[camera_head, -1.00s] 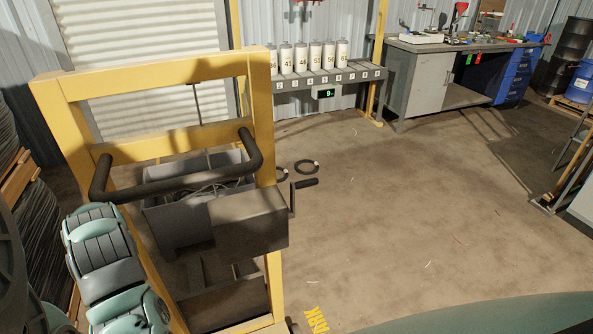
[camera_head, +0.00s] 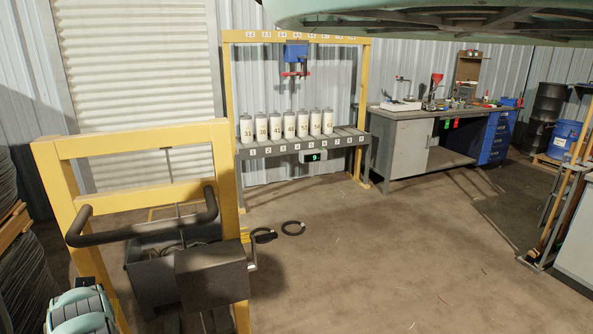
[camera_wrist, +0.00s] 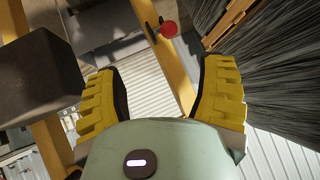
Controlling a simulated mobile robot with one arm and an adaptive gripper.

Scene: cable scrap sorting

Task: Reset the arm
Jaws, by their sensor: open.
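My gripper (camera_wrist: 160,95) shows in the wrist view with its two yellow ridged fingers spread wide apart. Nothing is between them. Past the fingers, the wrist view shows a yellow frame (camera_wrist: 165,60), a red round knob (camera_wrist: 169,29) and pale corrugated wall. In the head view my gripper is not visible. Part of my arm shows at the lower left corner, and a pale green part of me crosses the top right.
A rack (camera_head: 285,150) holds several white numbered canisters. A workbench (camera_head: 408,150) stands at back right.

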